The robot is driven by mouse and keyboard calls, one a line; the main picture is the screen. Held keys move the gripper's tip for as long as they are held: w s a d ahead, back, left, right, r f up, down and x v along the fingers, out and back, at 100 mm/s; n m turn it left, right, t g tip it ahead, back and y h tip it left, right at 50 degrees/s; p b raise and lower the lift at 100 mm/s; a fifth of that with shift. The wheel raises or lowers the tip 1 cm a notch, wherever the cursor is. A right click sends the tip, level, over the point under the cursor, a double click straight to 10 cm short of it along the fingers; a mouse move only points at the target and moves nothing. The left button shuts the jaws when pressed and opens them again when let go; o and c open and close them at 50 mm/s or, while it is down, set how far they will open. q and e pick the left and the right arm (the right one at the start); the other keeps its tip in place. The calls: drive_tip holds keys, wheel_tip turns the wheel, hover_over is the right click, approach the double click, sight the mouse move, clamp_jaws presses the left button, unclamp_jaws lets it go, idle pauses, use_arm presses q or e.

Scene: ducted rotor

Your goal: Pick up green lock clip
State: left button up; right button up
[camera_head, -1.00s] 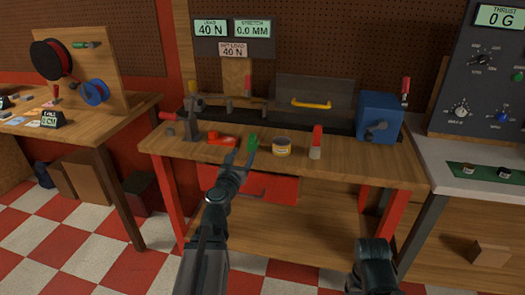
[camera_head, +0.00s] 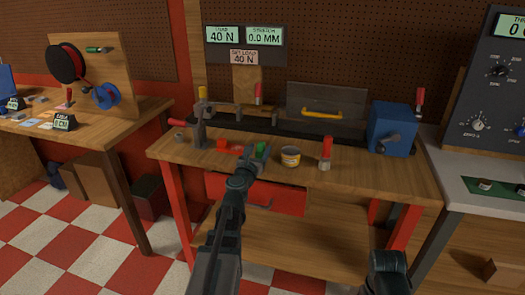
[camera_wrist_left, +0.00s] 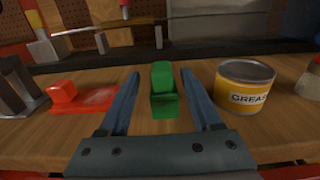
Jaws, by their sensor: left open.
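The green lock clip (camera_wrist_left: 164,95) stands on the wooden workbench, between a red part and a grease can. In the head view the clip (camera_head: 261,150) shows just beyond my left gripper (camera_head: 259,149). In the left wrist view my left gripper (camera_wrist_left: 160,80) is open, with one finger on each side of the clip and a gap on both sides. My right gripper is not seen; only part of my right arm shows at the lower edge of the head view.
The red part (camera_wrist_left: 80,101) lies left of the clip. The grease can (camera_wrist_left: 244,86) stands close to the right finger. A red-handled tool (camera_head: 326,152) stands further right, and a blue box (camera_head: 392,128) is at the bench's right end. A red drawer (camera_head: 285,196) is below.

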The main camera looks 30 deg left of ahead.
sight(263, 143)
use_arm(q)
drive_tip(key=x, duration=0.4)
drive_tip(key=shift+w, duration=0.3)
drive_tip(key=shift+s+d, duration=0.1)
clamp_jaws()
